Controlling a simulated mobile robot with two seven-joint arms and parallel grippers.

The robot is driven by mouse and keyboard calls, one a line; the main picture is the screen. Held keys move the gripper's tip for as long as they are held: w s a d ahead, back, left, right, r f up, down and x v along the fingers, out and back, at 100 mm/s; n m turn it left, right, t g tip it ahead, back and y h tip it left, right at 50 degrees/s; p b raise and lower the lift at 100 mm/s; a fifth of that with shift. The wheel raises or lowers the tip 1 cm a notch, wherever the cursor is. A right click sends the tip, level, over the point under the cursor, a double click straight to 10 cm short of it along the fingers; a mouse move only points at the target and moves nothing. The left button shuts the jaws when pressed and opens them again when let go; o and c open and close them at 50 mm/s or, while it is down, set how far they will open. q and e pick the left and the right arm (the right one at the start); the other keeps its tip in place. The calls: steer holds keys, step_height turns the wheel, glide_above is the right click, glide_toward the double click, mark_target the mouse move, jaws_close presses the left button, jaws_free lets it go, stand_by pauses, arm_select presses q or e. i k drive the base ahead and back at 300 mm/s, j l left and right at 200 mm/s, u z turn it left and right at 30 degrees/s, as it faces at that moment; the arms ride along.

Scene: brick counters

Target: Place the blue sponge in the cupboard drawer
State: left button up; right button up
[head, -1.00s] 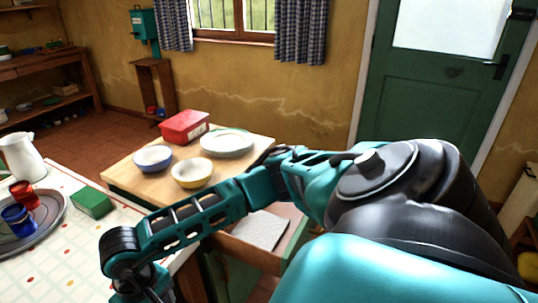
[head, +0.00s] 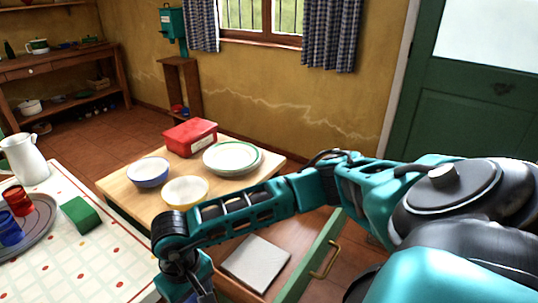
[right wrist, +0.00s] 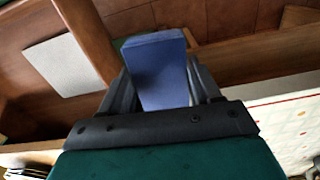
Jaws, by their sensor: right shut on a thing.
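A blue sponge (right wrist: 158,75) is held between the fingers of my right gripper (right wrist: 160,88) in the right wrist view. In the head view my right wrist is at the bottom edge; its fingers and the sponge are out of that picture. The cupboard drawer (head: 312,262) is pulled open, with a brass handle (head: 327,258) on its green front. A pale flat square (head: 257,262) lies inside it; it also shows in the right wrist view (right wrist: 63,76). There, the sponge appears to the right of a wooden drawer wall (right wrist: 86,35). My left gripper is not in view.
The cupboard top (head: 130,190) holds a blue bowl (head: 148,172), a yellow bowl (head: 185,190), plates (head: 232,158) and a red box (head: 190,137). The table at left holds a green block (head: 81,214), a tray (head: 38,236) with cups, and a white jug (head: 24,158).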

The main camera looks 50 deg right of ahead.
mark_target(287, 230)
steer(key=l, duration=1.5)
